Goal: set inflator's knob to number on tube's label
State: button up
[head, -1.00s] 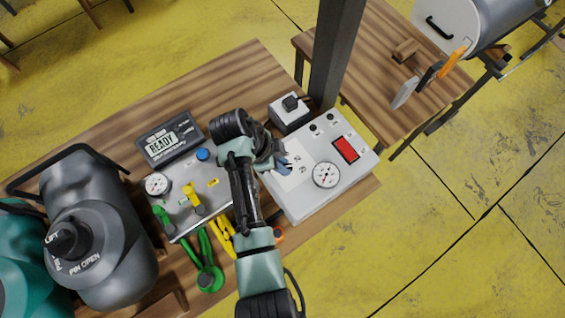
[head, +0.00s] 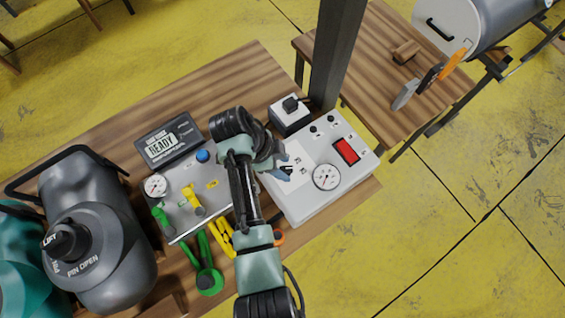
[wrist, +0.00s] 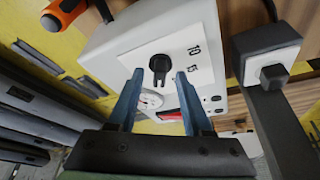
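The inflator (head: 305,195) is a white box on the wooden bench in the head view, with a round gauge (head: 326,177) and a red display (head: 346,151). Its black knob (wrist: 159,66) shows in the wrist view on a white dial plate with printed numbers. The numbers I can see look like 70 and 15; others are hidden or out of view. My gripper (wrist: 158,78) is open, its two blue fingers on either side of the knob, with gaps visible. In the head view my gripper (head: 280,168) is over the dial, partly hiding it. I cannot make out a tube's label.
A white switch box (head: 290,114) and a dark post (head: 334,60) stand behind. An orange-handled tool lies close by.

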jog(key=p+v, duration=0.2)
jog(key=v, duration=1.1)
dwell(0.4)
jog(key=w+r+n+t+y+b, duration=0.1)
jog(key=w+r+n+t+y, duration=0.1)
jog(key=w+r+n+t, duration=0.55)
jog(key=w+r+n+t+y+b, duration=0.1)
jog(key=w+r+t, duration=0.25)
jog(key=r, duration=0.65)
jog(key=w+r+t+y+b, duration=0.1)
jog(key=w+r+t, duration=0.3)
jog(key=r, duration=0.5)
jog(key=s+d+r+n+t, duration=0.2)
jog(key=r+t, duration=0.1)
jog(key=r, duration=0.6)
jog(key=s+d+r+n+t, duration=0.2)
jog(key=r+n+t, duration=0.1)
jog(key=r, duration=0.6)
jog(key=s+d+r+n+t+b, duration=0.1)
jog(key=s+r+n+t, duration=0.2)
jog(key=s+r, duration=0.9)
jog(key=t, duration=0.3)
jog(key=shift+d+r, duration=0.35)
jog(key=shift+r, duration=0.05)
